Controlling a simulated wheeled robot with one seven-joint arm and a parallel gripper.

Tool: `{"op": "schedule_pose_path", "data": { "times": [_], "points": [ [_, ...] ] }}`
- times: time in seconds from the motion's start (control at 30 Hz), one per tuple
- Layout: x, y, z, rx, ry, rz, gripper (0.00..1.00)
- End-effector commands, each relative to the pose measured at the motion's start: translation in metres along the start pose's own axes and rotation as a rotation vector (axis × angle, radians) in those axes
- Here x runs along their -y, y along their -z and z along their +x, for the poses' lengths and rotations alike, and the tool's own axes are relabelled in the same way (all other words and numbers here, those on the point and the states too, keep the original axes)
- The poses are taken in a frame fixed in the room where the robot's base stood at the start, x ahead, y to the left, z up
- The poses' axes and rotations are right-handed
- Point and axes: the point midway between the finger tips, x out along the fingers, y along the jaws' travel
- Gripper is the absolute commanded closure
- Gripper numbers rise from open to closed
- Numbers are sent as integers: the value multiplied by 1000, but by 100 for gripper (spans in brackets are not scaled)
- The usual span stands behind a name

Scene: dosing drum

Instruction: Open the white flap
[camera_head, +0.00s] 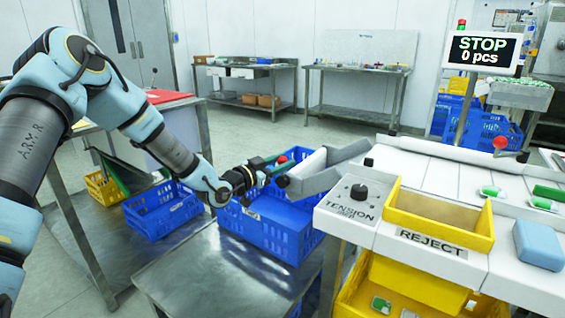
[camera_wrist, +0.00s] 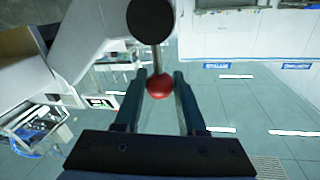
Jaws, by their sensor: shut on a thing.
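The white flap (camera_head: 308,163) stands tilted at the end of a grey chute (camera_head: 328,176), above a blue crate, in the head view. A pale panel beside the lever in the wrist view (camera_wrist: 88,35) seems to be part of the flap or chute. A red ball knob (camera_wrist: 159,86) sits on a thin metal rod running from a black round hub (camera_wrist: 150,18). My gripper (camera_wrist: 160,80) is shut on the red knob, one finger on each side. In the head view, the knob (camera_head: 282,159) shows at the tip of my gripper (camera_head: 274,166), just left of the flap.
The blue crate (camera_head: 262,243) stands on a steel table below my gripper. A tension dial box (camera_head: 352,198) and a yellow reject tray (camera_head: 440,218) are at the right. A screen (camera_head: 483,52) reads STOP, 0 pcs. Another blue crate (camera_head: 165,222) is at the left.

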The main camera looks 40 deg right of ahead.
Motion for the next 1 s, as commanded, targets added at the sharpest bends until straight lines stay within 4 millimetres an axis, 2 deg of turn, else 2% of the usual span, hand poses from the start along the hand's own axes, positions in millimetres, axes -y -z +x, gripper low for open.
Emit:
{"op": "schedule_pose_path", "data": {
  "times": [0.03, 0.13, 1.0],
  "points": [
    [0, 0, 0, 0, 0, 0, 90],
    [0, 0, 0, 0, 0, 0, 100],
    [0, 0, 0, 1, 1, 0, 100]
  ]
}}
